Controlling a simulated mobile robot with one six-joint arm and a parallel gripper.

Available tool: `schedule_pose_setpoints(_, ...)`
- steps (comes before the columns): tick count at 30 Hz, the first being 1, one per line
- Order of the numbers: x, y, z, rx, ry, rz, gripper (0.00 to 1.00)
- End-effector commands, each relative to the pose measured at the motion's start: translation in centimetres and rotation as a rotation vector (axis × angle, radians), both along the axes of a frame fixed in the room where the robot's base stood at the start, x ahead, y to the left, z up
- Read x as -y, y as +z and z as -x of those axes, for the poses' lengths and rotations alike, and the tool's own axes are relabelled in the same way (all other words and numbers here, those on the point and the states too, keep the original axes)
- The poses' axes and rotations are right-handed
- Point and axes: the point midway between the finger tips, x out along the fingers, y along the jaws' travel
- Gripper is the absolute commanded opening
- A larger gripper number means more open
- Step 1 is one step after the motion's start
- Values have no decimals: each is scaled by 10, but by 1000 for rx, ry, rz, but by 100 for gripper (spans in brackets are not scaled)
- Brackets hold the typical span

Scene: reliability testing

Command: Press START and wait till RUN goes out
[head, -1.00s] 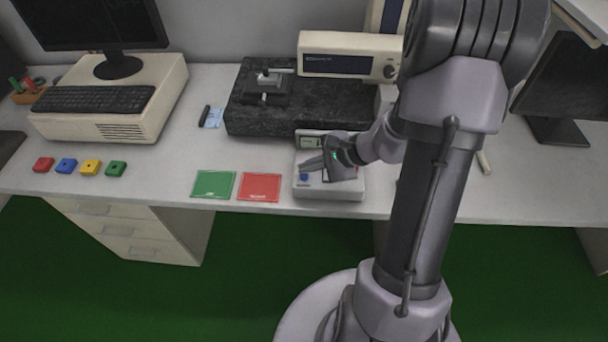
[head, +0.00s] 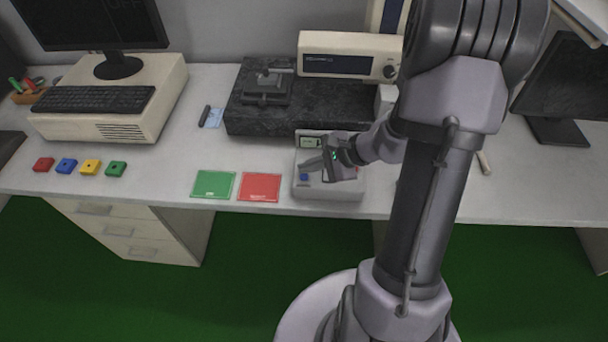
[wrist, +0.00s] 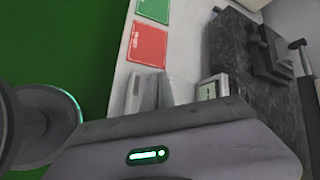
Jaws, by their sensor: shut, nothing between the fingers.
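The pale control box (head: 345,190) stands near the table's front edge. It has a small greenish display (head: 311,141) at its back and a blue button (head: 304,177) at its front left. My gripper (head: 308,166) is shut and empty, its tips low over the left part of the box, close behind the blue button. I cannot tell whether they touch the box. In the wrist view the fingers (wrist: 155,90) stand beside the display (wrist: 208,91). The START and RUN labels cannot be read, and my gripper hides part of the box's top. No lit RUN lamp can be made out.
A dark stone slab (head: 245,115) with a grey fixture (head: 265,88) lies behind the box. A green card (head: 213,184) and a red card (head: 259,187) lie to its left. Several coloured blocks, a keyboard (head: 95,99) and a monitor are farther left.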

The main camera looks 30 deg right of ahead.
Motion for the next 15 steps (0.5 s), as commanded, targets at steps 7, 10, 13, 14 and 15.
schedule_pose_setpoints(7, 0, -1, 0, 0, 0, 0, 0)
schedule_pose_setpoints(10, 0, -3, 0, 0, 0, 0, 0)
schedule_pose_setpoints(13, 0, -7, 0, 0, 0, 0, 0)
schedule_pose_setpoints(14, 0, -8, 0, 0, 0, 0, 0)
schedule_pose_setpoints(15, 0, -10, 0, 0, 0, 0, 0)
